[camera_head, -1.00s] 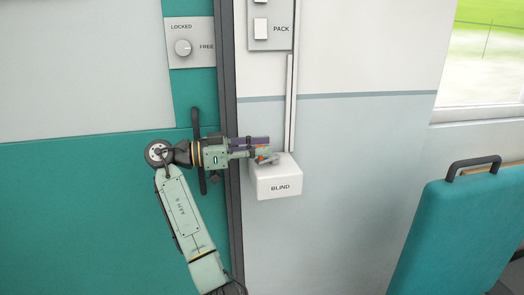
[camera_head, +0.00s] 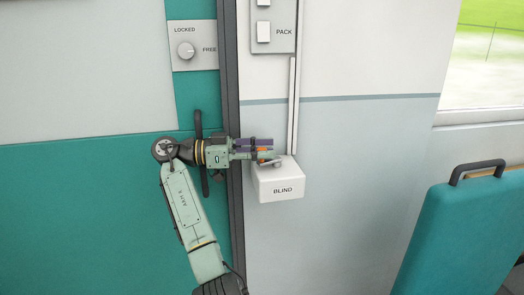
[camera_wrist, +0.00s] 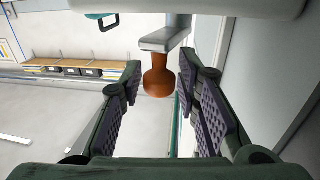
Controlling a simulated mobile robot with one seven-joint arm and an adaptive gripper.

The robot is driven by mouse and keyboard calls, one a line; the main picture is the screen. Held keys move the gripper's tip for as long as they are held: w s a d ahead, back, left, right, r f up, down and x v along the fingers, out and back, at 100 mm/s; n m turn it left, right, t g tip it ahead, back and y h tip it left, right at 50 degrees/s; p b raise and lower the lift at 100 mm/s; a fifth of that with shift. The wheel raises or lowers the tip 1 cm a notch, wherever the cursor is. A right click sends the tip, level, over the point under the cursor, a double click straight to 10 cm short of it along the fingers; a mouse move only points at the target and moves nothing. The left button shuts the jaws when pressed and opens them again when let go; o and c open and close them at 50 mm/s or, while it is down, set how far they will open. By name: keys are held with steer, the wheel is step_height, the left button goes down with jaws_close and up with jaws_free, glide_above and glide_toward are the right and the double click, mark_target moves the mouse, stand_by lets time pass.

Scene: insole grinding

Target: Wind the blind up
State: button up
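The white box marked BLIND (camera_head: 280,183) is on the wall in the head view. A small grey metal crank arm (camera_head: 270,163) with an orange knob (camera_head: 262,155) is at its top. In the wrist view the crank arm (camera_wrist: 164,40) reaches down from above, and the orange-brown knob (camera_wrist: 158,77) hangs from its end. My gripper (camera_head: 268,149) reaches in from the left to the crank. Its purple-padded fingers are open, one on each side of the knob, with narrow gaps visible in the wrist view (camera_wrist: 160,72). The blind itself is not in view.
A slim white rail (camera_head: 293,105) runs up the wall above the box. A dark door handle (camera_head: 198,125) is behind my gripper, beside the dark door edge. A LOCKED/FREE knob (camera_head: 186,50) and PACK switches (camera_head: 264,32) are higher. A teal seat (camera_head: 455,235) stands right.

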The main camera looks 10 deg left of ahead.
mark_target(262, 148)
steer(key=shift+o, duration=0.7)
steer(key=shift+a, duration=0.1)
steer(key=shift+r, duration=0.15)
step_height(262, 148, up, 10)
steer(key=shift+f, duration=0.1)
